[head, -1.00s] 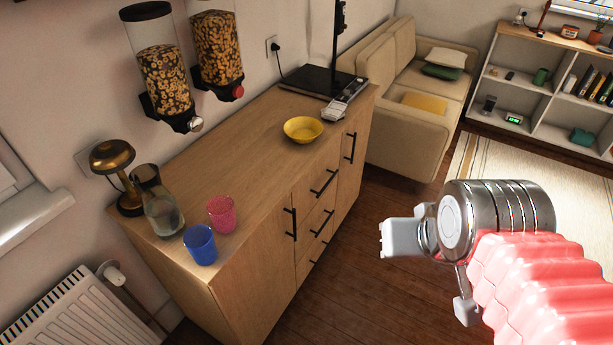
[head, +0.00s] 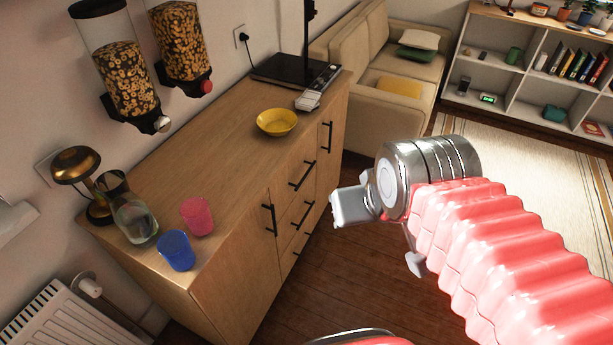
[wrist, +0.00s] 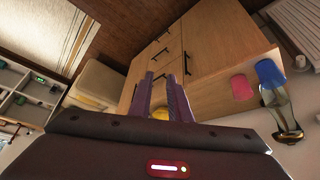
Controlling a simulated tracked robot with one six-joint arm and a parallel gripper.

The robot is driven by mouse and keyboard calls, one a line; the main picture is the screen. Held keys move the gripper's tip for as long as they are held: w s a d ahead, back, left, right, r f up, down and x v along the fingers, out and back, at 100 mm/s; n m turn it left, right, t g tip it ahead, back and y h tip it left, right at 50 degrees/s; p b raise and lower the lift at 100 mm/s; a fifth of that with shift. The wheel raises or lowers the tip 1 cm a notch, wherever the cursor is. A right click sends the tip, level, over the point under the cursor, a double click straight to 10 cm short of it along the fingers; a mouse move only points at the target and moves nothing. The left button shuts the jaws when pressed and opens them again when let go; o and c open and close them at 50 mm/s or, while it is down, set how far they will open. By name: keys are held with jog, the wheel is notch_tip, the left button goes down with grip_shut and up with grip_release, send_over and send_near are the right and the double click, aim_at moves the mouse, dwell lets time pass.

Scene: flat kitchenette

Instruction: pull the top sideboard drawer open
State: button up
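The light wood sideboard (head: 225,275) stands along the wall in the head view. Its top drawer (head: 291,179) is in the middle column, and its front looks flush and shut. The drawer's black bar handle (head: 302,174) is in plain view. My gripper (head: 374,238) is in front of and to the right of the drawers, apart from them, with its fingers spread and nothing between them. The wrist view shows my two fingers (wrist: 160,80) parted, with the sideboard front (wrist: 215,45) beyond them. No finger touches a handle.
A yellow bowl (head: 277,121), a blue cup (head: 177,251), a pink cup (head: 197,215), a glass jug (head: 134,220) and a brass lamp (head: 78,168) stand on top. A beige sofa (head: 345,110) is beyond the far end. The wooden floor in front is clear.

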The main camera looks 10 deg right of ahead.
jog(key=w+d+f+n+t, duration=0.1)
jog(key=w+f+n+t, duration=0.2)
jog(key=w, duration=1.2)
jog(key=w+d+f+n+t, duration=0.2)
jog(key=w+f+n, duration=0.2)
jog(key=w, duration=1.1)
jog(key=w+f+n+t, duration=0.3)
jog(key=w+f+n, duration=0.2)
jog(key=w+f, duration=0.65)
jog(key=n+t+y, duration=0.3)
jog(key=n+t, duration=0.3)
send_near(306, 174)
jog(key=v, duration=0.4)
jog(key=shift+a, duration=0.1)
jog(key=x, duration=1.3)
jog(key=shift+w+f, duration=0.25)
jog(key=shift+w, duration=0.15)
